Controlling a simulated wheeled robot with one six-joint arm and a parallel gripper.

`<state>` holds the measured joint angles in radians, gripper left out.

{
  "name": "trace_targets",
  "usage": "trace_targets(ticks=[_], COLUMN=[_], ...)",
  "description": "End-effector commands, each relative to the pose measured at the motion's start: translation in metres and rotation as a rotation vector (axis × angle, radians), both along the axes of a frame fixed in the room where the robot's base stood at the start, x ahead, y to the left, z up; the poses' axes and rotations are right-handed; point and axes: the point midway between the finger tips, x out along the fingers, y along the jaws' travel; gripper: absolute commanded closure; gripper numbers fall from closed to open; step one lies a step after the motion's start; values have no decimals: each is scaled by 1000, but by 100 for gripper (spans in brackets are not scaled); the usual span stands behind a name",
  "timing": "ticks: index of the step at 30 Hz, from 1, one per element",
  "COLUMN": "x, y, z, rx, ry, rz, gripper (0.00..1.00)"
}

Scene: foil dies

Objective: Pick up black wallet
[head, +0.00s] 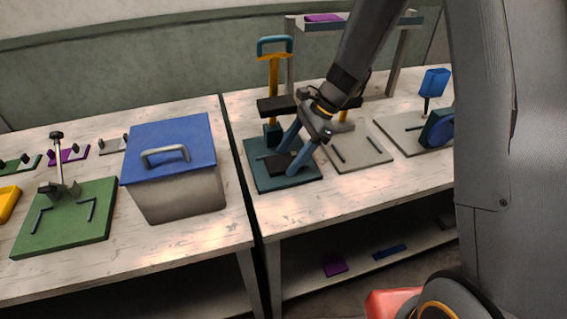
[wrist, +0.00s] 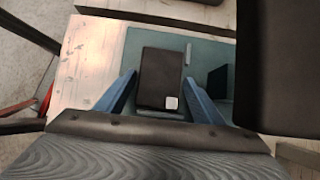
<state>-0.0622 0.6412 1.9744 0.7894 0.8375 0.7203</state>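The black wallet (wrist: 160,75) lies flat on the teal base plate (wrist: 122,85) of a press and has a small white square near one corner. It also shows as a dark shape in the head view (head: 281,162), partly hidden by my fingers. My gripper (wrist: 160,80) has two blue fingers spread apart, one on each side of the wallet, with narrow gaps showing at the tips. It shows from the side, pointing down at the plate, in the head view (head: 279,164). I cannot tell the exact height of the fingertips.
The press's dark block (wrist: 278,65) looms close on the right in the wrist view. Its yellow column (head: 273,90) stands behind the plate. A grey plate (head: 355,150) lies to the right, and a blue-lidded box (head: 185,205) stands on the left table.

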Motion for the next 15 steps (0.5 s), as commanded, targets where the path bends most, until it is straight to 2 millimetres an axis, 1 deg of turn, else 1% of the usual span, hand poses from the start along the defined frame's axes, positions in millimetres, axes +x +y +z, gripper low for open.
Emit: trace_targets(ticks=[1,3,5,15], x=[0,0,0,0], y=[0,0,0,0], z=[0,0,0,1], rx=[0,0,0,0], ry=[0,0,0,0], rz=[0,0,0,0], gripper=[47,59,69,69])
